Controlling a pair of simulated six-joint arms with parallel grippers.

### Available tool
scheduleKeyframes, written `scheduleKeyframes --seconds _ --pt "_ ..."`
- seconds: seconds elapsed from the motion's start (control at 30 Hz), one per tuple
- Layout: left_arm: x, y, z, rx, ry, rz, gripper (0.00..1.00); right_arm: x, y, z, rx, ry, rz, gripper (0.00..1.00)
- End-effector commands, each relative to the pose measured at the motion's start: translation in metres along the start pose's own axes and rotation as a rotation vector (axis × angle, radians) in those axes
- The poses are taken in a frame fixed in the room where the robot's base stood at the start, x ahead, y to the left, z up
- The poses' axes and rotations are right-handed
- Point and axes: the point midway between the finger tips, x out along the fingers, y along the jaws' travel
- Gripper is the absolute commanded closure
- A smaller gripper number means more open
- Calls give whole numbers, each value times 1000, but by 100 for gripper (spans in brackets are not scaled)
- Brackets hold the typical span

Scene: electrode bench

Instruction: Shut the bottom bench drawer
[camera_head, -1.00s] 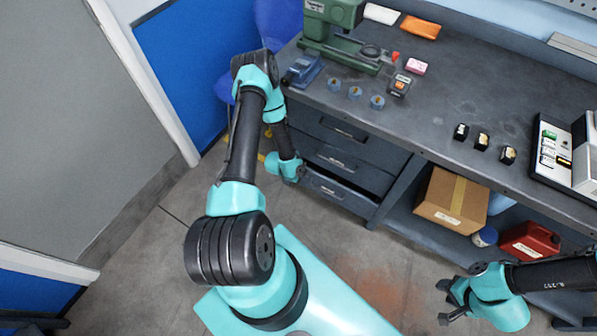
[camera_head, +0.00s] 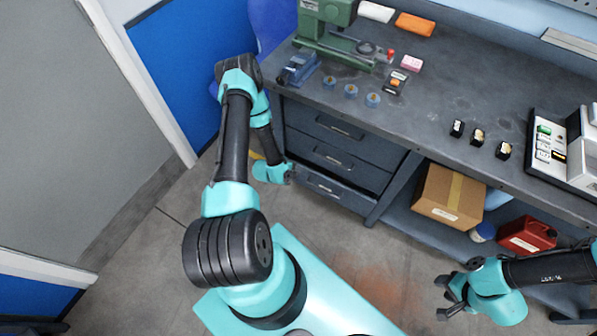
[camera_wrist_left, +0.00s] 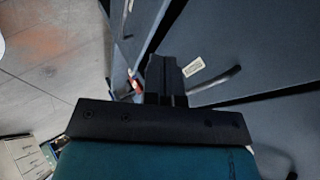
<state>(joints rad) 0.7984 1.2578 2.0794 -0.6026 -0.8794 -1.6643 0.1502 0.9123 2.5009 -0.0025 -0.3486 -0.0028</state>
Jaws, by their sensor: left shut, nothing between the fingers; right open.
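The bottom drawer (camera_head: 342,195) is the lowest of the dark blue-grey drawers under the bench's left end. Its front stands slightly forward of the drawer above, with a dark gap over it. My left gripper (camera_head: 291,173) is shut and empty at the left end of the bottom drawer's front. In the left wrist view the shut fingers (camera_wrist_left: 166,75) are close to a drawer front with a pale label and a bar handle (camera_wrist_left: 215,87); I cannot tell whether they touch it. My right gripper (camera_head: 446,296) is open and empty, low at the right, away from the drawers.
The bench top (camera_head: 430,110) carries a green machine (camera_head: 325,25), several small parts and a console. A cardboard box (camera_head: 450,196) and a red can (camera_head: 526,235) sit on the shelf right of the drawers. The floor (camera_head: 350,235) before the drawers is clear.

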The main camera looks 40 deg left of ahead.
Motion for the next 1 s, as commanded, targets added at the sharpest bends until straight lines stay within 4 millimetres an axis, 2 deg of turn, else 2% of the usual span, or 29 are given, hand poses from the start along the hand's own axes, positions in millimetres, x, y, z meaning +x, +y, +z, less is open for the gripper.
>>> scheduleKeyframes --seconds 0.03,0.2,0.5,0.63,1.0 --pt "6 11 6 17 -6 -46 100 0 0 0 0 0 0 57" --pt "22 38 24 119 -62 -253 100 0 0 0 0 0 0 57" --pt "21 88 44 265 -241 -547 100 0 0 0 0 0 0 57" --pt "19 95 46 289 -280 -593 100 0 0 0 0 0 0 57" --pt "19 94 47 293 -285 -600 100 0 0 0 0 0 0 57"
